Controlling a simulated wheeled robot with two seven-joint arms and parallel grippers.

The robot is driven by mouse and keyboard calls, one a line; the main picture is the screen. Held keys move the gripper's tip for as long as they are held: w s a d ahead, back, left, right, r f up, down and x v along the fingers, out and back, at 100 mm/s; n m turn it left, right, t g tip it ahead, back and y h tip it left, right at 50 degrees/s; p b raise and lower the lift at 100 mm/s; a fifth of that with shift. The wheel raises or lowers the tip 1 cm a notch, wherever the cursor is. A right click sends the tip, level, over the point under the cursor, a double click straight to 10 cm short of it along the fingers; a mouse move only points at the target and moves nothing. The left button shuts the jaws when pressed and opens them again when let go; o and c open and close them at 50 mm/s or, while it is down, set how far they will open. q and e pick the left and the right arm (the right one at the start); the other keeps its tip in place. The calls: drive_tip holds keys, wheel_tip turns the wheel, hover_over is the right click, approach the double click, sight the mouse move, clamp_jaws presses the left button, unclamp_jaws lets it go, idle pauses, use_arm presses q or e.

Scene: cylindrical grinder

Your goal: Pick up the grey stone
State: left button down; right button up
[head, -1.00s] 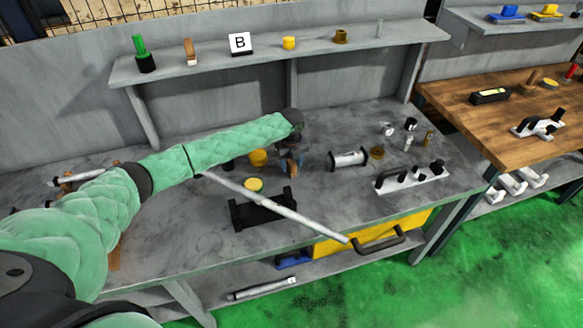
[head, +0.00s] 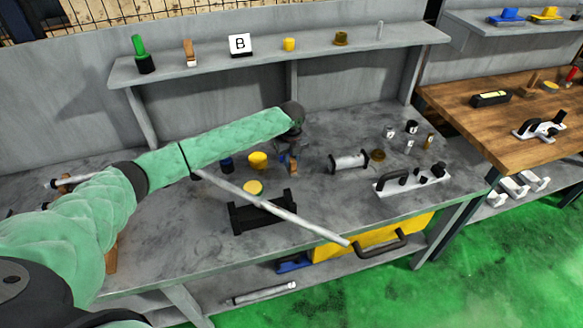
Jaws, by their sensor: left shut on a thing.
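My left gripper (head: 290,146) is over the back middle of the grey workbench (head: 190,225), pointing down below the dark wrist at the end of my green-sleeved arm. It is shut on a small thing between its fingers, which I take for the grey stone. The stone is largely hidden by the fingers and too small to make out its shape. A small brown and blue item (head: 293,165) shows just below the fingertips; I cannot tell whether it touches them. My right gripper is out of view.
Nearby are a yellow cup (head: 257,160), a dark blue pot (head: 227,164), a metal cylinder (head: 349,162) and a white plate with black handles (head: 410,180). A shelf (head: 215,64) runs behind. The bench's front left is clear.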

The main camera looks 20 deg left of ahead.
use_arm(q)
drive_tip(key=s+d+r+b, duration=0.5)
drive_tip(key=d+r, duration=0.3)
drive_tip(key=d, duration=0.2)
drive_tip(key=shift+s, duration=0.55)
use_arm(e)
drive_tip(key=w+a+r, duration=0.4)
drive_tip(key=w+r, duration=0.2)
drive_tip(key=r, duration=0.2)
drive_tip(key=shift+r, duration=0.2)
use_arm(q)
drive_tip(key=shift+r, duration=0.1)
